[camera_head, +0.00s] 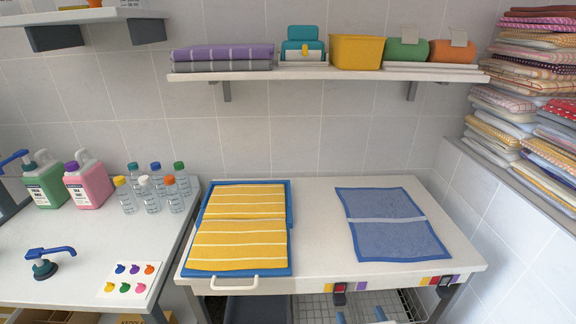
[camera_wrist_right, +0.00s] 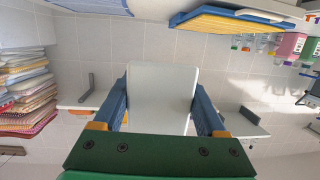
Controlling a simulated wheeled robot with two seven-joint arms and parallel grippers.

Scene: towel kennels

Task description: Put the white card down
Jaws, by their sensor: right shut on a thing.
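The white card (camera_wrist_right: 162,92) is between the two blue fingers of my right gripper (camera_wrist_right: 160,100) in the right wrist view, and the gripper is shut on it. In the head view only the blue fingertips of my right gripper (camera_head: 361,316) show at the bottom edge, in front of the table's front edge. The card is hardly visible there. My left gripper is not in view.
The white table (camera_head: 320,235) carries a blue tray (camera_head: 291,225) with a yellow striped towel, and a flat blue cloth (camera_head: 385,235). Bare tabletop lies between them. Bottles and a colour-dot card (camera_head: 128,285) are on the left counter. Folded cloths (camera_head: 535,100) are stacked at right.

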